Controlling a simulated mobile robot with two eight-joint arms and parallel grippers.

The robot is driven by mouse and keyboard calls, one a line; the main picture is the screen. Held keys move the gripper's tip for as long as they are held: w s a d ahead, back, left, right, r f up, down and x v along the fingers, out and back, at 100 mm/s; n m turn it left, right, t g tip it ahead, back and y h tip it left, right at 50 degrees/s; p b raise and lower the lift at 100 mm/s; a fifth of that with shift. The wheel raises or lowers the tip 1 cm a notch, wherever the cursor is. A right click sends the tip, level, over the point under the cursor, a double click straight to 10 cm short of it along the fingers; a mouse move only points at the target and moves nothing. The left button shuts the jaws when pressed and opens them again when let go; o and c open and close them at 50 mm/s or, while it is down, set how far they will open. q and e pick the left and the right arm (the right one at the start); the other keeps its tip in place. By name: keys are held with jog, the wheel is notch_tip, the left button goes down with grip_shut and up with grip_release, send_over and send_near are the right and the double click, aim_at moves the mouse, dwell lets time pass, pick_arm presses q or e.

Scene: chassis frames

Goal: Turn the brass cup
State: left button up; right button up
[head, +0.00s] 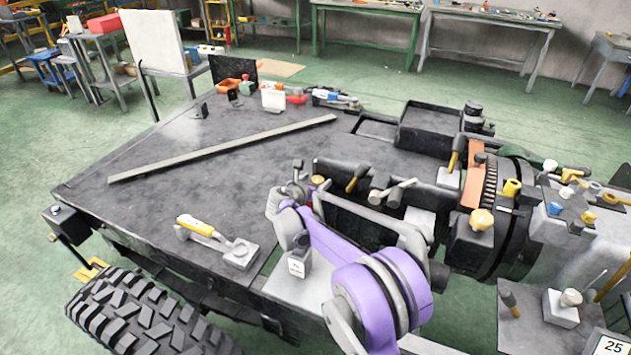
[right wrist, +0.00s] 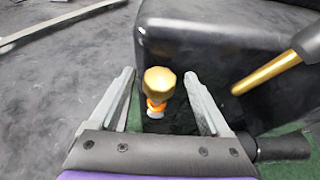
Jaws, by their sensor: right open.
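The brass cup (right wrist: 158,80) is a small golden, faceted piece on an orange and white stem, beside a dark block. In the right wrist view it shows between the two fingers of my open right gripper (right wrist: 159,77), with a gap on each side. In the head view the cup (head: 318,180) is a small golden spot just right of my right gripper (head: 299,178), at the near end of the dark machinery. The gripper hides part of that area. I cannot tell how far the cup reaches between the fingers. My left gripper is not in view.
A dark block (right wrist: 215,60) stands right behind the cup, with a brass-handled lever (right wrist: 268,74) to its right. On the dark deck (head: 200,170) lie a long metal bar (head: 225,148) and a yellow-handled tool (head: 195,224). The deck's middle is mostly clear.

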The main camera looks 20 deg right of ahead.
jog(key=v, duration=1.1)
jog(key=shift+w+r, duration=0.1)
jog(key=s+r+m+g+y+p, duration=0.35)
jog(key=s+m, duration=0.85)
jog(key=s, duration=0.6)
jog(key=s+a+f+m+y+p, duration=0.1)
jog(key=s+a+m+y+p, duration=0.1)
jog(key=s+m, duration=0.5)
jog(key=s+a+f+m+y+p, duration=0.1)
jog(key=s+a+m+y+p, duration=0.2)
jog(key=s+m, duration=0.4)
jog(key=s+a+y, duration=0.1)
jog(key=s+a, duration=0.1)
jog(key=s, duration=0.2)
jog(key=shift+a+f+y, duration=0.25)
jog(key=shift+a+y, duration=0.05)
jog(key=shift+y, duration=0.05)
